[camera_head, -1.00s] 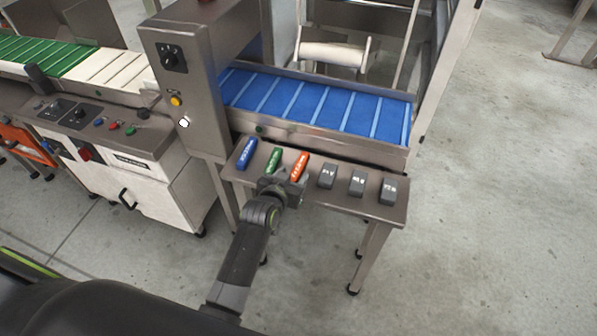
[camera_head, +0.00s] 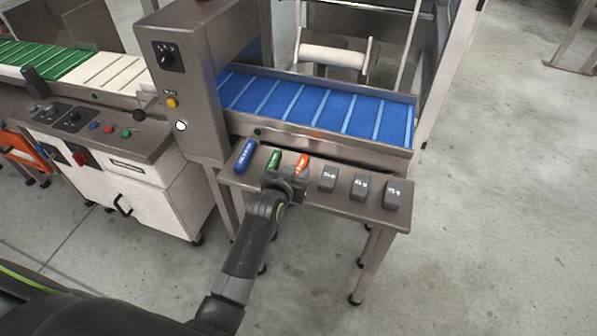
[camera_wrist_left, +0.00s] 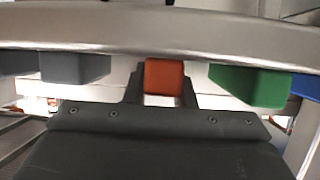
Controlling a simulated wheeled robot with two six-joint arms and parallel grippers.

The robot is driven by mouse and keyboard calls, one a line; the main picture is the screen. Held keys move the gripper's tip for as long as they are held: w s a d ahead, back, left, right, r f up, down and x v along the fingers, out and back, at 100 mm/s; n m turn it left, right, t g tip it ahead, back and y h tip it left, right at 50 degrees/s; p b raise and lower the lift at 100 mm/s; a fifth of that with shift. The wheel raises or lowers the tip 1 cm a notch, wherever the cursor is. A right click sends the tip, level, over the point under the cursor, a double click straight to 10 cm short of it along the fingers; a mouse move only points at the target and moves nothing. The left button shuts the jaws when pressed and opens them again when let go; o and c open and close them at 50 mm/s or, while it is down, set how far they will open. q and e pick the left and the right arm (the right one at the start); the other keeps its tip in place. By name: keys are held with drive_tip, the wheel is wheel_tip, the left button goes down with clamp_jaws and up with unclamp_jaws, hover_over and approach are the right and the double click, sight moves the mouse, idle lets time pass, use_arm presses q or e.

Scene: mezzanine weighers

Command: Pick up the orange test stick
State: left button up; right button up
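The orange test stick (camera_head: 303,163) lies on the small steel shelf (camera_head: 340,205) between the green stick (camera_head: 274,159) and the grey blocks. My left gripper (camera_head: 292,185) is at the front of the shelf and hides the stick's near part. In the left wrist view the orange stick's near end (camera_wrist_left: 164,77) is between the two dark fingers (camera_wrist_left: 164,92), one on each side. The stick appears to rest on the shelf. My right gripper is not in view.
A blue stick (camera_head: 245,156) lies left of the green one. Grey blocks (camera_head: 328,179) stand in a row to the right. Behind the shelf is a blue conveyor (camera_head: 320,105), with a steel cabinet (camera_head: 190,80) at its left. Open floor lies right.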

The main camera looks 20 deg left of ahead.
use_arm(q)
clamp_jaws()
drive_tip(key=shift+r, duration=0.1)
